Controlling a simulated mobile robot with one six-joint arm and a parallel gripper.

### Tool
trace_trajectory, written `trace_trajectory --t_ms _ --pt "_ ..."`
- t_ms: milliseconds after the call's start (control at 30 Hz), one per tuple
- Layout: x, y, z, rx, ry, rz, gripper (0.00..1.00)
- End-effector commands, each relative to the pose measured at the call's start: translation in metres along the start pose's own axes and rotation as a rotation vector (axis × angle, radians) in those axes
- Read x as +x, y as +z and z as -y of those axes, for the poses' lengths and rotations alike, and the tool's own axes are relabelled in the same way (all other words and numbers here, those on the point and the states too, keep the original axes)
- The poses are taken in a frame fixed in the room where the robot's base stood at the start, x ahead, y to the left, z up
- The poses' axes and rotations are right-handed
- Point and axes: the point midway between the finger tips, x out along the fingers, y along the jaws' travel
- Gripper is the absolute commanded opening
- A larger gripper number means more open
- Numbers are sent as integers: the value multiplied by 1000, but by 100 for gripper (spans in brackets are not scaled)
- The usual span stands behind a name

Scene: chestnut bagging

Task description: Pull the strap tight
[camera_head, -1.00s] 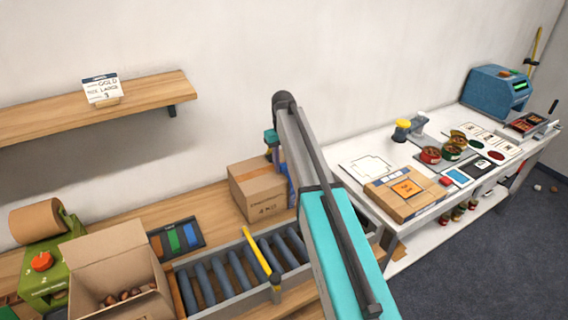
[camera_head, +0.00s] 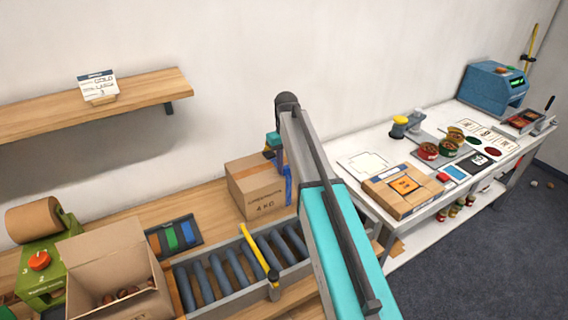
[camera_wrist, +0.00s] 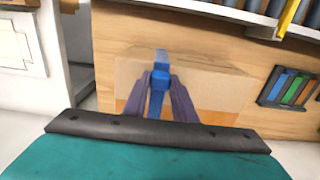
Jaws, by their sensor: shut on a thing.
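A closed brown carton (camera_head: 258,192) marked "4 KG" stands on the wooden bench, just left of my arm in the head view. It also shows in the wrist view (camera_wrist: 225,88), with an orange band low on its face. The blue strap (camera_wrist: 158,90) is between the two fingers of my gripper (camera_wrist: 160,74), which is shut on it at the carton. Part of the strap also shows at the carton's right side in the head view (camera_head: 288,184). My arm hides the carton's right end there, and the fingertips are not clear in that view.
A roller conveyor (camera_head: 238,270) with a yellow bar (camera_head: 258,252) lies in front of the carton. An open box of chestnuts (camera_head: 115,265) and a tray of coloured strips (camera_head: 175,238) are to the left. A white table (camera_head: 352,150) stands right.

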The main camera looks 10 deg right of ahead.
Motion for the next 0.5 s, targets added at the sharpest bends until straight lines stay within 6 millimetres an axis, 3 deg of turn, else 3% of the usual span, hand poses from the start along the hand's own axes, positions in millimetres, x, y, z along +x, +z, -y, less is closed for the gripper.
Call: trace_trajectory --t_ms 267,300,400,500 --pt "0 1 0 1 0 2 0" --pt "0 1 0 1 0 1 29" --pt "0 0 -1 1 0 1 44" --pt "0 0 -1 1 0 1 44"
